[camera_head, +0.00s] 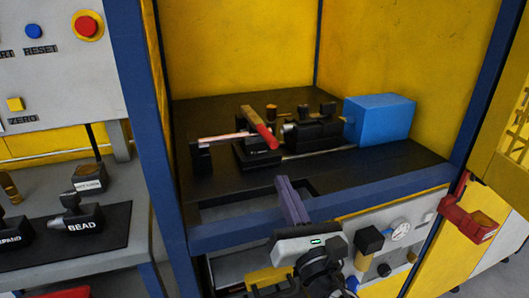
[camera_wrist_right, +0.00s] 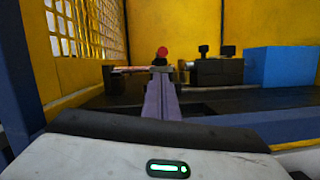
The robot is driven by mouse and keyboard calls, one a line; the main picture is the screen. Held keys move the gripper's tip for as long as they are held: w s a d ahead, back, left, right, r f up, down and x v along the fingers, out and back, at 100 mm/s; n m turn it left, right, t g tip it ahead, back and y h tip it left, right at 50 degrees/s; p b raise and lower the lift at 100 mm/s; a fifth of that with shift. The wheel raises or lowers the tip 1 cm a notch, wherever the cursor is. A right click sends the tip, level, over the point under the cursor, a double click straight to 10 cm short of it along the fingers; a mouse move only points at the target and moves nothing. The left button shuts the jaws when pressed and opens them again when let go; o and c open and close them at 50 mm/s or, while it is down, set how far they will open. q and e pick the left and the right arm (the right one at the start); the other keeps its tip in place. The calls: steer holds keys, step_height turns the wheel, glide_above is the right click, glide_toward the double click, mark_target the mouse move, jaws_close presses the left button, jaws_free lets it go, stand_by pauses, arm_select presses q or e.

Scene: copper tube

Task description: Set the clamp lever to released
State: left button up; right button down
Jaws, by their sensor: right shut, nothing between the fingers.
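The clamp lever (camera_head: 258,126) has a red handle and sits on a black clamp block (camera_head: 257,154) on the dark machine bed. It slants from upper left to lower right in the head view. In the right wrist view its red end (camera_wrist_right: 163,52) points toward the camera, just above the fingertips. A copper tube (camera_head: 222,138) lies level through the clamp. My right gripper (camera_head: 284,182) is shut and empty, in front of the clamp and apart from the lever. It shows in the right wrist view too (camera_wrist_right: 161,78). My left gripper is not in view.
A blue box (camera_head: 379,118) and black tooling (camera_head: 312,129) stand right of the clamp. A blue frame post (camera_head: 148,125) borders the left, and a blue rail (camera_head: 230,235) runs along the front.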

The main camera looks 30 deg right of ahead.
arm_select(q)
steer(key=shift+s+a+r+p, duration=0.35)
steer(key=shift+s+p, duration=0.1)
steer(key=shift+p, duration=0.55)
arm_select(e)
steer(key=x, duration=0.9)
steer(key=shift+w, duration=0.4)
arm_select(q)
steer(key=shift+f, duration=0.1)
arm_select(e)
steer(key=shift+d, duration=0.15)
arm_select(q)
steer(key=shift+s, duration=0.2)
arm_select(e)
steer(key=shift+w+r, duration=0.1)
